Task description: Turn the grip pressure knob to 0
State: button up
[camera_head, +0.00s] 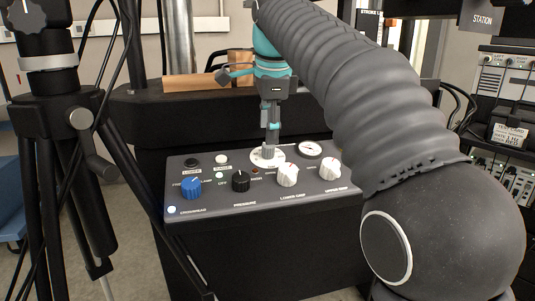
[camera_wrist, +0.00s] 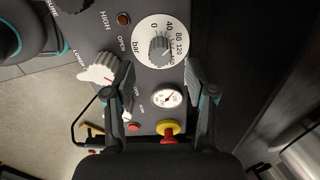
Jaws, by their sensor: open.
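The grip pressure knob (camera_wrist: 160,47) is a grey ribbed knob on a round white dial marked in bar, from 0 at the left over 40, 80 and 120 to the right. I cannot clearly read which mark it points at. In the head view the white dial (camera_head: 279,155) shows at the back of the sloped panel, and the fingers hide most of its knob. My gripper (camera_head: 268,147) points down over this dial. In the wrist view my gripper (camera_wrist: 161,70) is open and empty, its fingers spread wide, with the knob lying ahead of the gap between them.
A pressure gauge (camera_head: 308,149) sits right of the dial. White lower grip (camera_head: 288,174) and upper grip (camera_head: 330,169) knobs, a black knob (camera_head: 241,181) and a blue knob (camera_head: 191,188) line the front. A red-and-yellow button (camera_wrist: 169,130) shows in the wrist view.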

aim_at(268, 146)
jog(key=shift+b+x, duration=0.65)
jog(key=shift+x, duration=2.05)
jog(key=shift+c, duration=0.3)
grip_shut()
